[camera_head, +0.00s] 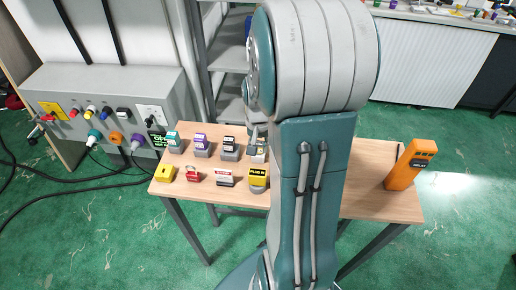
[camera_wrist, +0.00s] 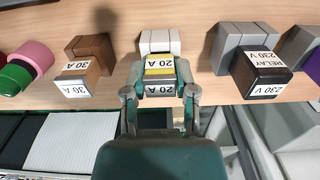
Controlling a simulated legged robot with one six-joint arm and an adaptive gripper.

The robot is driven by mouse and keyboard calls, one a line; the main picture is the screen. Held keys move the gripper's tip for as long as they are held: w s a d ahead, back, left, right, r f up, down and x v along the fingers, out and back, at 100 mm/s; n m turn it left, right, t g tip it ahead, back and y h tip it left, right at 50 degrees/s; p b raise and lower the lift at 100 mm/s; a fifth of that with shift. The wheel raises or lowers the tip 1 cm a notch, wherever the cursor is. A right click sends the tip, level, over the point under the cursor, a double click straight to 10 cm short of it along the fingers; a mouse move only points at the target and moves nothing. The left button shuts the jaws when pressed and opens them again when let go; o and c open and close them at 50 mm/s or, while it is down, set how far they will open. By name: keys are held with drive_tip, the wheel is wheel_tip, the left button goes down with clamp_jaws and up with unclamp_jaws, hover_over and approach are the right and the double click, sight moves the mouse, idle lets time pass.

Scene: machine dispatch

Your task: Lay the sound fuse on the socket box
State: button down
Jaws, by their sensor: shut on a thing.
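My gripper (camera_wrist: 161,80) is shut on a yellow-banded fuse (camera_wrist: 160,71) marked 20 A in the wrist view. The fuse is right in front of a white block (camera_wrist: 160,42); I cannot tell whether it still rests on it. In the head view my arm hides most of the gripper, which is over the right end of the back row of small parts. A grey box (camera_head: 70,85) with several plugs and sockets stands left of the table. I cannot tell whether it is the socket box. No mark shows whether the fuse is sound.
A brown 30 A fuse (camera_wrist: 80,78) and a black 230 V relay (camera_wrist: 262,73) flank the gripper. On the table (camera_head: 210,208) are a yellow item (camera_head: 165,173), a red padlock (camera_head: 192,174) and an orange meter (camera_head: 410,165). Cables lie on the floor at left.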

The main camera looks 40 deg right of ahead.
drive_tip(key=shift+w+r, duration=0.15)
drive_tip(key=shift+r, duration=0.05)
drive_tip(key=shift+r, duration=0.15)
drive_tip(key=shift+d+r, duration=0.1)
drive_tip(key=shift+r, duration=0.55)
drive_tip(key=shift+r, duration=1.3)
drive_tip(key=shift+r, duration=1.95)
